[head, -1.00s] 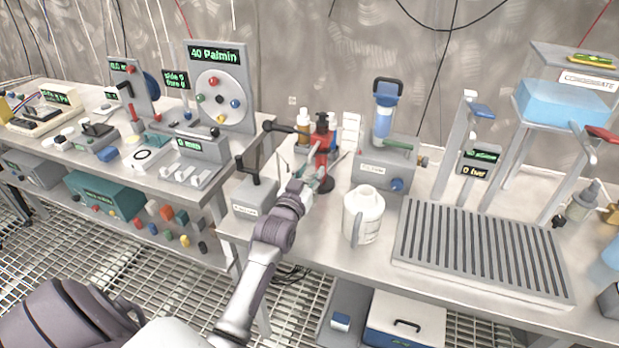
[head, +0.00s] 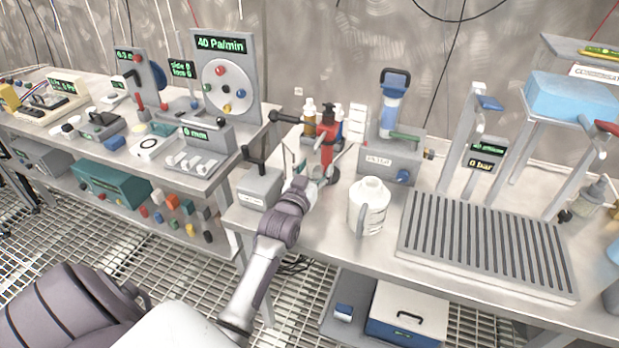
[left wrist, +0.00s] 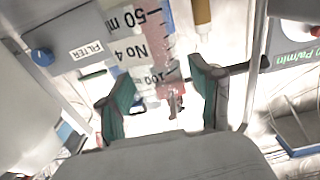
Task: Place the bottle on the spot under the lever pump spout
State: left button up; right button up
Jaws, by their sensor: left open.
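My left gripper (head: 320,166) is open at the front bench, its two fingers apart near a red upright item (head: 328,143) on a dark foot. In the left wrist view the open fingers (left wrist: 163,105) show green inner pads, with a see-through, red-tinted graduated item (left wrist: 150,45) beyond them; contact is unclear. Small bottles (head: 309,118) stand behind the red item. A white handled bottle or jug (head: 369,205) stands to the right. Which bottle is the task's, and which part is the pump spout, I cannot tell. My right gripper is not in view.
A filter unit (head: 377,165) stands right of the gripper, and a grey crank box (head: 258,187) left of it. A slatted tray (head: 403,245), a blue-levered post (head: 462,135) and a blue tank (head: 570,97) fill the right side.

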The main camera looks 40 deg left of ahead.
pick_arm(q)
jog(key=v, duration=1.1)
jog(key=shift+a+f+b, duration=0.1)
jog(key=shift+f+b, duration=0.05)
jog(key=shift+b, duration=0.15)
jog(key=shift+s, duration=0.45)
